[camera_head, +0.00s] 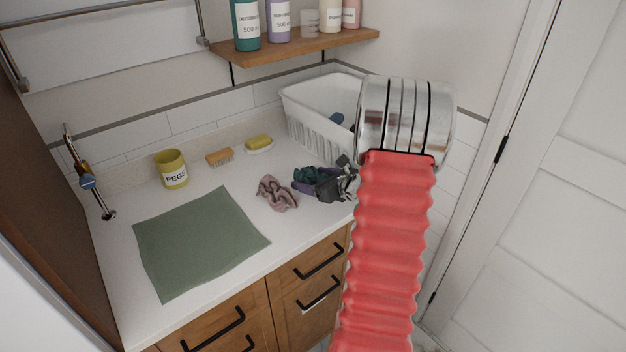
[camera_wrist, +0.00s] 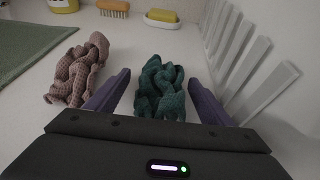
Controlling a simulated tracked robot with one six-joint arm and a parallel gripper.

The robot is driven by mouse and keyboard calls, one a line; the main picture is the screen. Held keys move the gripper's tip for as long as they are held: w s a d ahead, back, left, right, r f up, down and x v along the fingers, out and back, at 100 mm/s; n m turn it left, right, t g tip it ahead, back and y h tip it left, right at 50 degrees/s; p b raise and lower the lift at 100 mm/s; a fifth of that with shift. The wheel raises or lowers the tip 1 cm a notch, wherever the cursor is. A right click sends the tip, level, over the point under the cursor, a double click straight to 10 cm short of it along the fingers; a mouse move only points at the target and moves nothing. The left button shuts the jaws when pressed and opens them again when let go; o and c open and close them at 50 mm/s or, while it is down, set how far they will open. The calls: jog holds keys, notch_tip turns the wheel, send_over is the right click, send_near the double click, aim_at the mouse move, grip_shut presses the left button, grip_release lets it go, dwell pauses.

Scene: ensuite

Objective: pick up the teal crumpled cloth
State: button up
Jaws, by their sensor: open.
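The teal crumpled cloth (camera_wrist: 160,90) lies on the white counter, between the two purple fingers of my gripper (camera_wrist: 158,95) in the wrist view. The fingers are apart, one on each side of the cloth. In the head view the teal cloth (camera_head: 306,175) shows only in part, beside my gripper (camera_head: 322,184), whose dark body hides some of it.
A pinkish crumpled cloth (camera_head: 277,193) lies just left of the teal one. A white slatted basket (camera_head: 308,128) stands close on the right and behind. A green mat (camera_head: 198,243), yellow pegs pot (camera_head: 171,169), brush (camera_head: 219,157) and soap dish (camera_head: 259,145) are also on the counter.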

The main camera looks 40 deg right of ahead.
aim_at(312, 173)
jog(key=shift+w, duration=0.1)
jog(key=shift+c, duration=0.3)
jog(key=c, duration=1.1)
notch_tip(312, 173, up, 18)
dwell(0.6)
dwell(0.4)
